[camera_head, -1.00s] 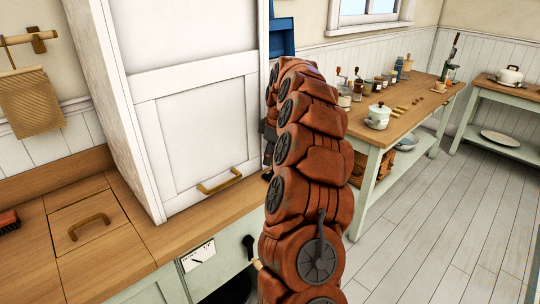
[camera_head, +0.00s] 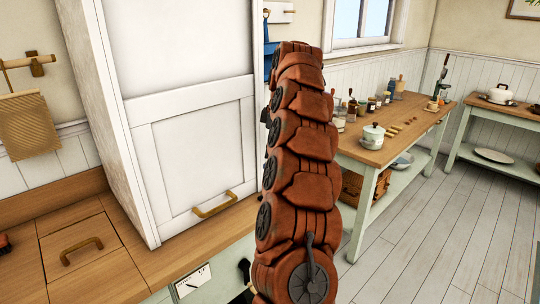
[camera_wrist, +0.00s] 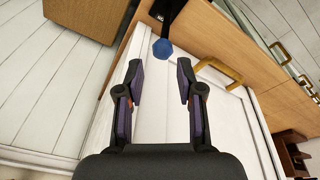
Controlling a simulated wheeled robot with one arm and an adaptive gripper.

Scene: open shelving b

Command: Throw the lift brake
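In the wrist view a black lever with a faceted blue knob (camera_wrist: 163,48) stands just beyond my gripper (camera_wrist: 160,80), whose two fingers are apart with nothing between them. The knob is apart from the fingertips. In the head view my arm covers most of my gripper and the blue knob does not clearly show. A dark handle (camera_head: 245,268) shows low on the counter front, beside a white dial plate (camera_head: 193,281). I cannot tell whether it is the same lever. No label marks the lift brake.
A tall white cabinet (camera_head: 190,75) with a brass handle (camera_head: 214,205) stands on the wooden counter (camera_head: 115,271); the handle also shows in the wrist view (camera_wrist: 219,70). A table (camera_head: 372,152) with jars and a pot (camera_head: 373,136) stands right. The floor (camera_head: 440,240) at right is clear.

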